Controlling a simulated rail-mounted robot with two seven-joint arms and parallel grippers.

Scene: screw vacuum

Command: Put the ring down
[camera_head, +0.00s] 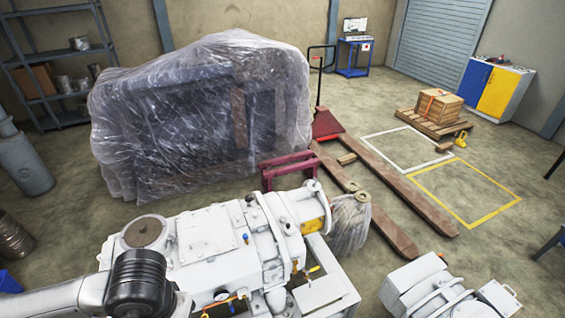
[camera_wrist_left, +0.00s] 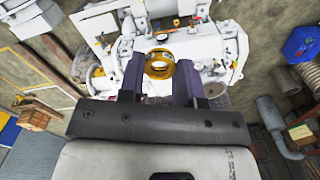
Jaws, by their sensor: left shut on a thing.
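A yellow ring (camera_wrist_left: 159,74) sits between the two dark fingers of my left gripper (camera_wrist_left: 160,64) in the left wrist view. The gripper is shut on it, one finger on each side. The white vacuum machine (camera_wrist_left: 207,42) lies behind the ring in that view; whether the ring touches it I cannot tell. In the head view the machine (camera_head: 205,242) fills the lower middle. My left arm crosses its lower left there. I cannot make out the left gripper or the held ring in the head view. My right gripper is not in view.
A plastic-wrapped block (camera_head: 200,115) stands behind the machine. A pallet jack (camera_head: 326,125), a wooden crate (camera_head: 438,104) on a pallet and floor markings lie to the right. Another white machine part (camera_head: 435,285) is at the lower right. Floor around the markings is mostly clear.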

